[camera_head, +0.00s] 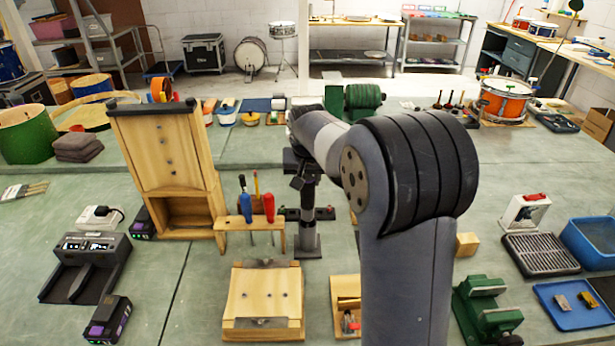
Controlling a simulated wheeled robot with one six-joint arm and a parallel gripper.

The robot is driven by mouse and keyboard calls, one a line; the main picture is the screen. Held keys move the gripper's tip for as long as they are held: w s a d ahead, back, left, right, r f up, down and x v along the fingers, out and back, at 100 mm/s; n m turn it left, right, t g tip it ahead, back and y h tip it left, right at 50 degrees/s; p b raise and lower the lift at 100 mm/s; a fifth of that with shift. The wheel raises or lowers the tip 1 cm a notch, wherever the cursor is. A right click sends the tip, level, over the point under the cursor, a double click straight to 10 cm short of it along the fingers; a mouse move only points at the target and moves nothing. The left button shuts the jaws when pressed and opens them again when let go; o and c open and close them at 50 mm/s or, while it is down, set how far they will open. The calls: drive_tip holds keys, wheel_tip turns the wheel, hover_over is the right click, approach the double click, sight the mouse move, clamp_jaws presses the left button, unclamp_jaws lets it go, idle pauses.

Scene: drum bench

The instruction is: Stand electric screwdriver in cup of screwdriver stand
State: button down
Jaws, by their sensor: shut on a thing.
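My gripper (304,178) is beyond the wooden rack at mid-picture, partly hidden by my own arm. It is shut on a dark, upright, slender tool that looks like the electric screwdriver (308,198). Below it, a grey post on a square base looks like the screwdriver stand (307,243). The tool and the post line up in this view. I cannot tell whether the tool's lower end is inside the cup or just above it, and the cup's rim is not clear.
A wooden rack (233,222) with hand screwdrivers stands close left of the stand. A tall wooden panel (165,150) rises further left. A wooden block fixture (264,300) lies in front. A dark charger (88,262) is at left, a green vise (487,308) at right.

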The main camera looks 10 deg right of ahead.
sight(308, 196)
drive_tip(key=shift+f+b, duration=1.9)
drive_tip(key=shift+f, duration=0.95)
drive_tip(key=c, duration=0.9)
unclamp_jaws()
drive_tip(key=v, duration=1)
drive_tip(key=shift+s+r+b, duration=0.1)
drive_tip(key=shift+r+b, duration=0.25)
drive_tip(key=shift+r, duration=0.05)
